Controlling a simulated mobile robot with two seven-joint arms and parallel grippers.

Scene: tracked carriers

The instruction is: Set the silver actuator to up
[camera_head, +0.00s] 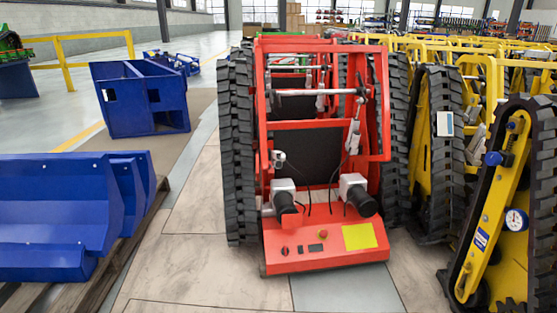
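A red tracked carrier (320,255) stands upright in the middle, facing me. A slim silver actuator-like part (353,136) hangs on the right side of its frame, tilted slightly, with a thin cable below it. A smaller silver part (320,97) sits higher up, near a horizontal silver bar (310,92). Another silver part (476,145) shows on a yellow carrier at right. I cannot tell which of these is the silver actuator, or its setting. Neither of my grippers is in view.
Two grey motor units with black ends (284,200) sit low on the red carrier, above a red button (323,234) and a yellow label (359,236). Yellow tracked carriers (490,215) crowd the right. Blue metal parts (55,215) lie at left. Floor in front is clear.

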